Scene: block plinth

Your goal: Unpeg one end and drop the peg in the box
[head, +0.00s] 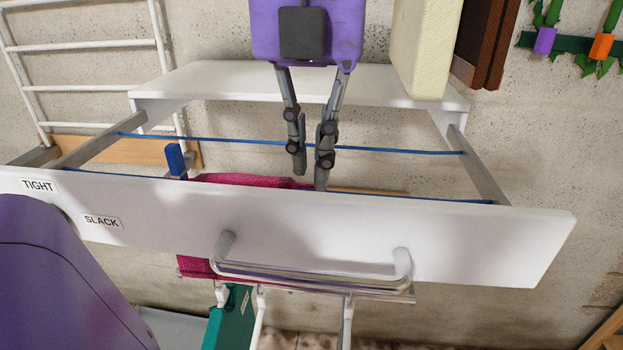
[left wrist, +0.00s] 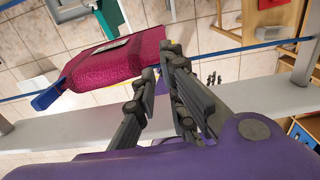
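A magenta cloth (head: 245,180) hangs over a blue line of a white rack; the rack's front board hides its middle. It also shows in the left wrist view (left wrist: 118,68). A blue peg (head: 175,160) is at its left end, also in the left wrist view (left wrist: 50,97). My left gripper (head: 310,178) points down at the cloth's right end. My right gripper is out of view. I cannot tell which container is the box.
The front board (head: 330,230) carries TIGHT and SLACK labels and a metal handle (head: 310,272). A second blue line (head: 400,151) runs behind. A cream block (head: 425,45) is close right of my arm. A wooden container (left wrist: 272,22) stands on the tiled floor.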

